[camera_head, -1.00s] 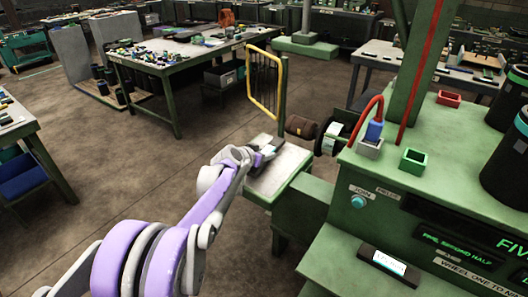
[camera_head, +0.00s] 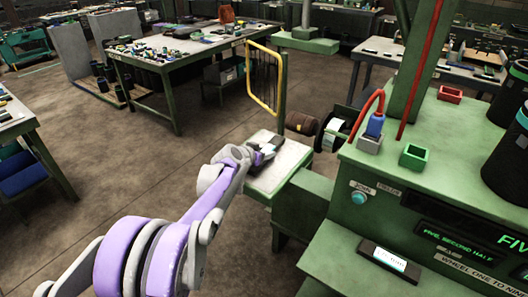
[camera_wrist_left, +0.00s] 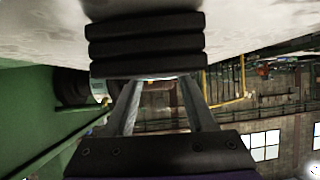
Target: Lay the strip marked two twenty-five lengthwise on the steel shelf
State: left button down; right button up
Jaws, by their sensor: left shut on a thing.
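The steel shelf (camera_head: 289,174) is a pale flat plate beside the green machine in the head view. Its pale surface also fills the top of the left wrist view (camera_wrist_left: 40,25). My left gripper (camera_head: 264,152) is over the shelf's far left part, low and close to its surface. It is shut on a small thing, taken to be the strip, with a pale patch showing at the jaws. Dark ribbed pads cover most of it in the left wrist view. I cannot read any marking on it. My right gripper is out of view.
A yellow-edged wire guard (camera_head: 265,80) stands behind the shelf. A brown roller (camera_head: 301,123) and dark spool (camera_head: 333,134) are to its right. The green machine (camera_head: 400,190) closes off the right. Open floor (camera_head: 130,185) lies on the left.

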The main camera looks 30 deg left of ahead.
pick_arm(q)
jog(key=shift+c, duration=0.8)
grip_release()
